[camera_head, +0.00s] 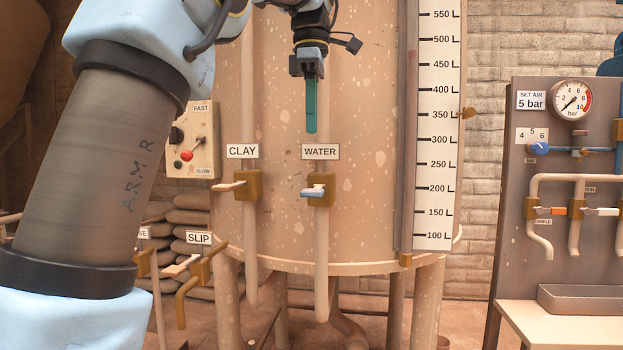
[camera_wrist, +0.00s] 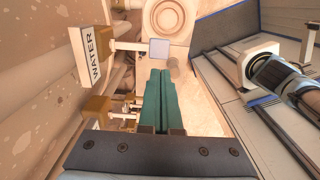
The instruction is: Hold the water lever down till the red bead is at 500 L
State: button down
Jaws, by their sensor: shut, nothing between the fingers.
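The water lever (camera_head: 313,192) has a pale blue handle and sticks out from a brass valve under the WATER sign (camera_head: 320,152). It looks about level. In the wrist view the lever's blue-grey end pad (camera_wrist: 158,49) is just beyond my fingertips. My gripper (camera_head: 311,130) has green fingers, pointing down, shut and empty, above the lever with a gap between in the head view. The fingers also show in the wrist view (camera_wrist: 160,75). The white level scale (camera_head: 438,130) shows marks from 100 L to 550 L.
The clay lever (camera_head: 229,187) is to the left of the water lever, and the slip lever (camera_head: 182,265) is lower left. A FAST/SLOW box (camera_head: 193,140) hangs behind my arm. An air panel with a gauge (camera_head: 573,100) stands at the right.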

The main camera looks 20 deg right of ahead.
aim_at(310, 192)
notch_tip(310, 192, down, 11)
jog(key=shift+r, duration=0.15)
jog(key=shift+b, duration=0.3)
jog(key=f+b, duration=0.1)
jog(key=f+t+b, duration=0.1)
jog(key=b, duration=0.1)
jog(key=shift+s+a+h+b, duration=0.1)
jog(key=shift+s+h+b, duration=0.15)
jog(key=shift+h+b, duration=0.05)
notch_tip(310, 192, down, 2)
jog(key=t+h+b, duration=0.1)
jog(key=t+b, duration=0.1)
jog(key=b, duration=0.4)
jog(key=shift+s+a+f, duration=0.1)
jog(key=shift+s+f, duration=0.05)
jog(key=shift+f, duration=0.3)
jog(key=shift+f+t+b, duration=0.25)
jog(key=shift+t+b, duration=0.05)
dwell(5.0)
